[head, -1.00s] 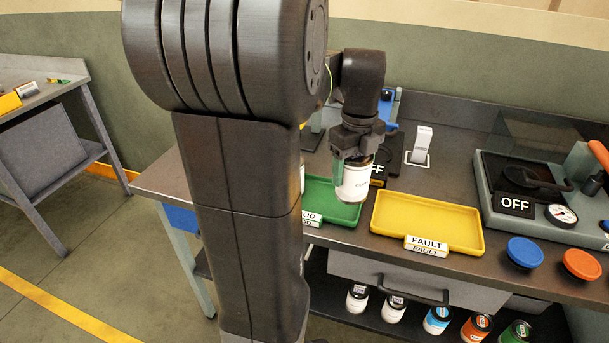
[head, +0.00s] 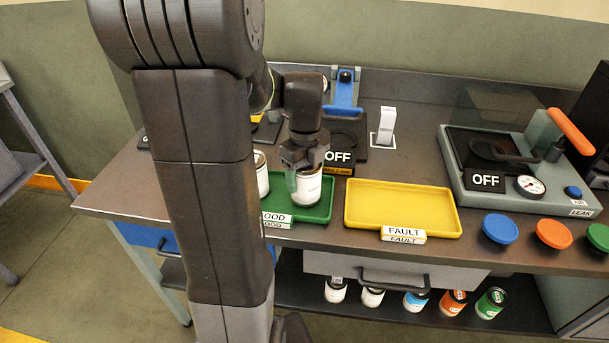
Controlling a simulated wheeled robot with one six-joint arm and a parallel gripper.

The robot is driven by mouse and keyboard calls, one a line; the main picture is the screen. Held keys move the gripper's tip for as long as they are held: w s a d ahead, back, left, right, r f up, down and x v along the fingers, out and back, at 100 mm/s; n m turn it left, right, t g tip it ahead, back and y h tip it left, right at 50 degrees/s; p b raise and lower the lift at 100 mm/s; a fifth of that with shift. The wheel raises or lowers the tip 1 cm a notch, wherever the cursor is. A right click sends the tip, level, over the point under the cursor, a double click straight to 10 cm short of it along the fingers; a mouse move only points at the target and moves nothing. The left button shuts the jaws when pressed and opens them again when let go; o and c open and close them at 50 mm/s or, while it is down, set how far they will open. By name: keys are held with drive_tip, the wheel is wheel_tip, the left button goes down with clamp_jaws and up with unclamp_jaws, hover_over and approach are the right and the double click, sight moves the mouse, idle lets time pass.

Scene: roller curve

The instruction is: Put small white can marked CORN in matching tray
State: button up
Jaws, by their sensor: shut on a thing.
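My gripper (head: 305,172) is shut on a small white can (head: 307,190) with a dark rim. The can is upright at the green tray (head: 321,214), over its right part; I cannot tell whether it touches the tray floor. Its label is too small to read. The green tray's sign shows "OOD", its first letter hidden behind my arm. The yellow tray (head: 455,223), marked FAULT, lies just right and is empty. Another white can (head: 262,174) stands left of the held one, partly hidden by my arm.
A device with an OFF sign (head: 339,157) and a white switch (head: 387,126) stand behind the trays. A larger machine (head: 554,195) with an orange handle and blue (head: 500,229) and orange (head: 553,233) round lids are at right. Several cans stand on the shelf below.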

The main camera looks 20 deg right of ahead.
drive_tip(key=shift+f, duration=0.25)
drive_tip(key=shift+f, duration=0.15)
drive_tip(key=o, duration=1.4)
drive_tip(key=shift+c, duration=0.2)
wheel_tip(320, 180, up, 12)
drive_tip(key=shift+r, duration=0.15)
